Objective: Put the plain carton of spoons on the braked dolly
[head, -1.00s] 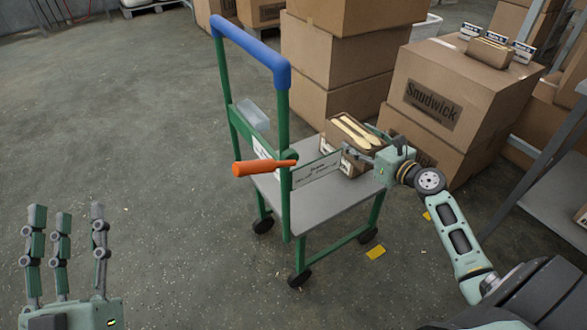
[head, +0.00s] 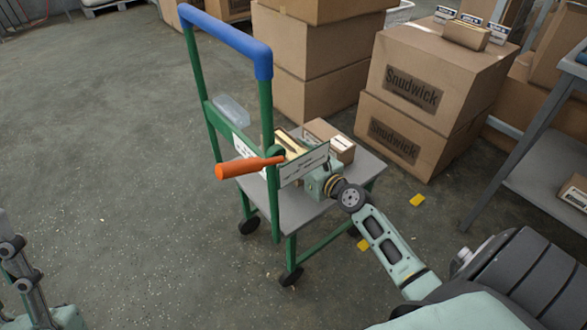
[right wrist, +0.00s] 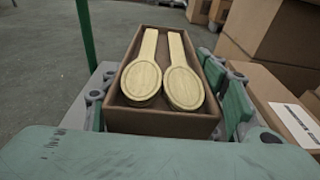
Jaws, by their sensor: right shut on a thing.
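An open brown carton of wooden spoons (right wrist: 163,118) is in my right gripper (right wrist: 165,105), with fingers along both its sides. No label shows on its visible near side. In the head view the carton (head: 287,142) is over the deck of the dolly (head: 303,213), mostly hidden behind the dolly's sign. I cannot tell whether it touches the deck. My right gripper (head: 312,180) is beside the sign, its fingers largely hidden. The dolly has a green frame, a blue handle and an orange lever (head: 245,168). My left gripper (head: 22,270) is at the lower left edge, partly cut off, fingers extended, empty.
A closed carton with a white label (head: 331,140) stands on the deck's far side, close to the held one. A clear plastic bin (head: 231,110) hangs on the frame. Stacked Snudwick boxes (head: 430,80) stand behind. A grey shelf (head: 545,185) is at right. Floor at left is clear.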

